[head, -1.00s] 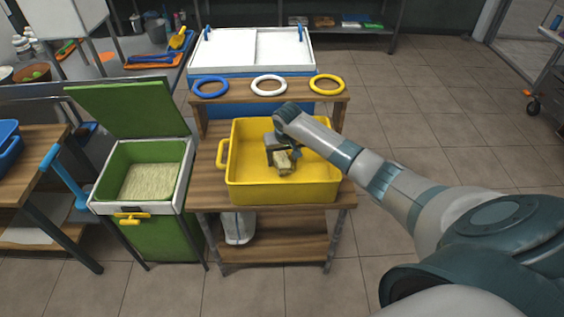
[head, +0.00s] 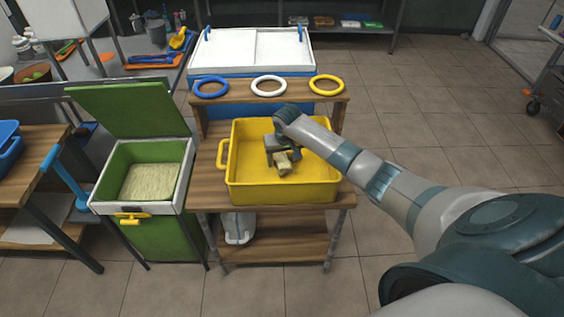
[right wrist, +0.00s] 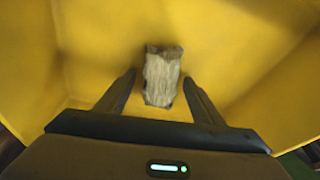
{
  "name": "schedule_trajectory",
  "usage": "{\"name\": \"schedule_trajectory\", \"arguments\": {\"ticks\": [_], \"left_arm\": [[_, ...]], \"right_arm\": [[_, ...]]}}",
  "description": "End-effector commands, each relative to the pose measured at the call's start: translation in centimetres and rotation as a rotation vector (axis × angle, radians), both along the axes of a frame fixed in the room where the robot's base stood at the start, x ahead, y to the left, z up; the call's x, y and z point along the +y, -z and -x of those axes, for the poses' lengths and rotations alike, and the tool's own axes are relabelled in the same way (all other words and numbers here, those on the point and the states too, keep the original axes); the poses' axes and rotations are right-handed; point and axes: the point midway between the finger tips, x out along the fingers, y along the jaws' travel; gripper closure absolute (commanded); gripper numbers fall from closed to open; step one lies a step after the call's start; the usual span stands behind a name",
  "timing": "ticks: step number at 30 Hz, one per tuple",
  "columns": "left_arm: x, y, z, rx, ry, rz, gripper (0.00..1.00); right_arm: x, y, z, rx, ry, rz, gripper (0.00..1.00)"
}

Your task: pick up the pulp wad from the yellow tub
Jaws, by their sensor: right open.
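The yellow tub (head: 250,190) stands on a wooden cart. The pulp wad (head: 284,166), a small tan-grey block, lies inside it; it also shows in the right wrist view (right wrist: 162,77). My right gripper (head: 282,156) reaches down into the tub over the wad. In the right wrist view its open fingers (right wrist: 158,82) lie on either side of the wad, with a gap at each side. I cannot tell how far the fingertips are above the tub floor. My left gripper is not in view.
A green bin (head: 185,160) with a raised lid and pale fibre (head: 150,182) inside stands left of the cart. Blue, white (head: 268,86) and yellow rings lie on the shelf behind the tub. A white-lidded blue chest (head: 290,50) is behind.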

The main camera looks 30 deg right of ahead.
Motion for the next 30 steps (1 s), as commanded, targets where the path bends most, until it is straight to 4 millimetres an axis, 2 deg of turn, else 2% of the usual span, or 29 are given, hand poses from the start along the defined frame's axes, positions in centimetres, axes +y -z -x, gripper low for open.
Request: {"name": "schedule_trajectory", "arguments": {"ticks": [12,14,18,30], "left_arm": [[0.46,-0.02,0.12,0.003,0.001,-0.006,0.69],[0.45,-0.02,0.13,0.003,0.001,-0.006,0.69],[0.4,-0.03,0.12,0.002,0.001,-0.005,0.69],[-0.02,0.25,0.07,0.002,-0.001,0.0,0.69]], "right_arm": [[0.03,0.12,0.0,0.0,0.0,-0.001,0.39],[0.04,0.12,-0.01,0.0,0.0,-0.001,0.51],[0.03,0.11,0.0,0.0,0.0,-0.001,0.83],[0.0,0.04,-0.02,-0.001,0.0,-0.001,0.84]]}}
